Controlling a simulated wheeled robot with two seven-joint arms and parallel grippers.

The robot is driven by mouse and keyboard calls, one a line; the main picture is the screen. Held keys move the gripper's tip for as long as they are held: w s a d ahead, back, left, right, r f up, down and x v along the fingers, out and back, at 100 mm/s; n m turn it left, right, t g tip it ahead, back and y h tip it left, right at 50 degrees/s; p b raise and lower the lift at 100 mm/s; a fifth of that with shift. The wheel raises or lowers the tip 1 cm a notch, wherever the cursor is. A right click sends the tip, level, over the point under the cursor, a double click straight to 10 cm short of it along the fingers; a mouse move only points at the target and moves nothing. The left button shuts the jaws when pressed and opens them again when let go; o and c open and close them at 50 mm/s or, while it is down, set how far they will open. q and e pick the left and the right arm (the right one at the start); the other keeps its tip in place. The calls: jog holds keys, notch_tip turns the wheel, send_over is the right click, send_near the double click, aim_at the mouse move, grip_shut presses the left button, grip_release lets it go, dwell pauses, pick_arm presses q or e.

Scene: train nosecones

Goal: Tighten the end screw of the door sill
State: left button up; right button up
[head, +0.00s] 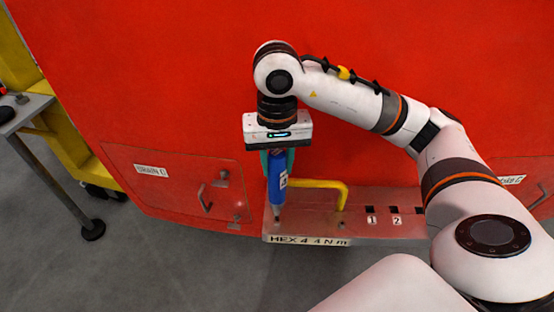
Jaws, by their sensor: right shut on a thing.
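My right gripper (277,160) comes down from above and is shut on a blue screwdriver-like tool (277,185) with a small white label. The tool stands roughly upright, its grey tip pointing down at the left end of the door sill (308,222). The tip is at or just above the sill surface; I cannot tell whether it touches. Any screw right under the tip is hidden or too small to make out. A small round screw-like spot (341,225) shows farther right on the sill. My left gripper is not in view.
A label reading "HEX 4 4 N m" (308,240) is on the sill's front edge. A yellow bar handle (325,184) rises close right of the tool. Dark slots marked 1 and 2 (394,210) lie farther right. A hatch (180,185) is at left, near a grey stand (22,115).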

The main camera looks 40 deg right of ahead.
aim_at(277, 153)
jog(key=shift+f+b, duration=0.3)
jog(key=shift+b, duration=0.05)
dwell(0.5)
jog(key=shift+f+b, duration=0.4)
jog(key=shift+b, duration=1.35)
dwell(3.4)
jog(key=shift+r+p, duration=2.25)
jog(key=shift+r, duration=0.55)
